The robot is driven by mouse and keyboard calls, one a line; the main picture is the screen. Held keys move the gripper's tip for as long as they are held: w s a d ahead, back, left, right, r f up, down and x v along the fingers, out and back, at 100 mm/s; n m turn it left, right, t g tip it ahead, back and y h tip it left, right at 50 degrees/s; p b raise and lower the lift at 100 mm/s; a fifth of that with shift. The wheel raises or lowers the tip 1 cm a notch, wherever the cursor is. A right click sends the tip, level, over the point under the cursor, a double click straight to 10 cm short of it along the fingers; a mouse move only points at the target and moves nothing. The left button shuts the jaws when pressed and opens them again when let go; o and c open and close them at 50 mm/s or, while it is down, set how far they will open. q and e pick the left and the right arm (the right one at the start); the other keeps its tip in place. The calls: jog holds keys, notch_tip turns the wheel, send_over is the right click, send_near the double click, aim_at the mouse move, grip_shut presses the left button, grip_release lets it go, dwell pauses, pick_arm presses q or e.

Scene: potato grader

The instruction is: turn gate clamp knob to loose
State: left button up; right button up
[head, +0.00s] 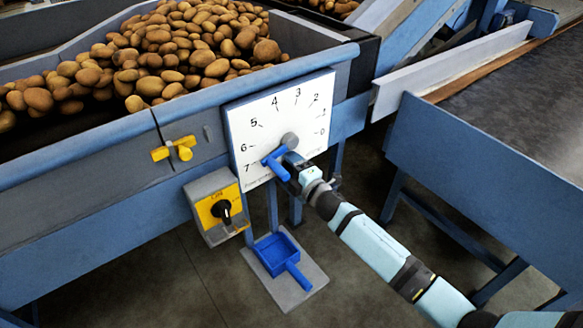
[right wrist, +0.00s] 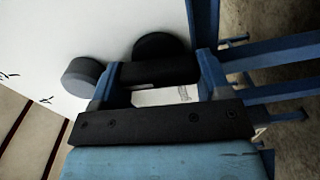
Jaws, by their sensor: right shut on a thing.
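A white dial plate (head: 275,118) with figures from 0 to 7 is fixed to the side of the potato bin. A grey round hub (head: 290,140) stands out from it and shows also in the right wrist view (right wrist: 80,77). Beside the hub in the right wrist view is a dark round knob (right wrist: 158,44), against the plate. My right gripper (head: 272,160) is at the lower part of the plate, near the figure 7. Its blue fingers are shut on the dark knob's bar (right wrist: 160,73). The fingers mostly hide the knob in the head view. My left gripper is out of view.
A yellow handle (head: 182,149) is on the bin wall at left. A yellow switch box (head: 212,208) with a black selector hangs below it. A blue scoop-like tray (head: 278,254) lies on a grey floor plate. A blue-framed conveyor (head: 470,160) stands at right.

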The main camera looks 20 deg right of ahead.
jog(key=shift+f+n, duration=0.1)
jog(key=shift+n, duration=0.5)
jog(key=o, duration=0.9)
pick_arm(q)
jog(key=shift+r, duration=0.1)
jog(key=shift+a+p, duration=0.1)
jog(key=shift+p, duration=0.4)
pick_arm(e)
jog(key=v, duration=1.4)
jog(key=shift+w, duration=0.1)
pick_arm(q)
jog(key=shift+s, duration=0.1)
